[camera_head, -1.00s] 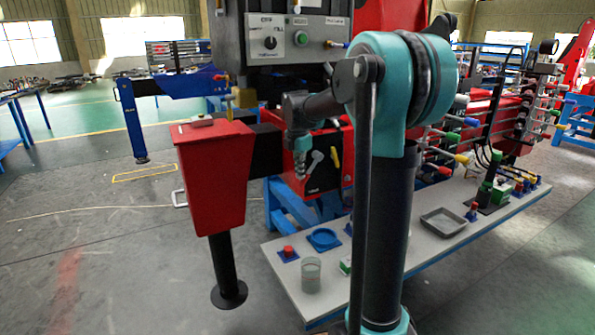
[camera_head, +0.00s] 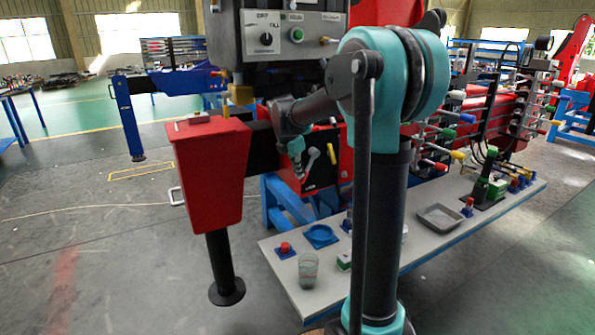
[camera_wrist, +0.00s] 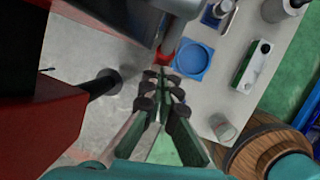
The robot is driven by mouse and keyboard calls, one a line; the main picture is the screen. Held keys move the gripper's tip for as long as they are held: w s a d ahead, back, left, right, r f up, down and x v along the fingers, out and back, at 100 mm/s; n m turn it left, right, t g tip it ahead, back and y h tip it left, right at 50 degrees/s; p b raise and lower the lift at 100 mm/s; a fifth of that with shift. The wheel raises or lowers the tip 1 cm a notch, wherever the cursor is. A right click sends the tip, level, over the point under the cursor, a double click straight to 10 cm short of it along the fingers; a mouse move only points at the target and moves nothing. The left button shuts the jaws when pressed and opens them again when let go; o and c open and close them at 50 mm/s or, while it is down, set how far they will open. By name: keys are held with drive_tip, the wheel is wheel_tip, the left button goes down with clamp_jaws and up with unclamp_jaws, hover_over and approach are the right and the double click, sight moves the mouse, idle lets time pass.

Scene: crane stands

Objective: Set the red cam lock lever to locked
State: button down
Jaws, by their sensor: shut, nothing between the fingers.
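My gripper (camera_head: 299,168) is shut and empty, pointing down in front of the red housing (camera_head: 322,181) with a black panel. It also shows in the wrist view (camera_wrist: 163,76), fingers together. A pale lever (camera_head: 312,157) and a yellow lever (camera_head: 333,154) sit on that panel, just right of my gripper and apart from it. I cannot clearly pick out a red cam lock lever. A small red part (camera_wrist: 168,46) shows just beyond my fingertips in the wrist view; I cannot tell if it is the lever. My gripper and arm hide part of the housing.
A red stabiliser box (camera_head: 212,170) stands left of my gripper on a black leg. A control box (camera_head: 280,35) hangs above. The bench below holds a red button (camera_head: 284,248), a blue dish (camera_head: 320,237), a glass (camera_head: 308,268) and a grey tray (camera_head: 438,216).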

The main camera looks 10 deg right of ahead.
sight(306, 176)
drive_tip(key=h, duration=0.1)
drive_tip(key=d+f+h, duration=0.1)
drive_tip(key=shift+w+d+f+t+h, duration=0.2)
drive_tip(key=shift+f+t+h, duration=0.1)
drive_tip(key=shift+t, duration=0.1)
drive_tip(key=shift+w+d+f, duration=0.25)
drive_tip(key=shift+d+f, duration=0.3)
drive_tip(key=shift+d, duration=0.25)
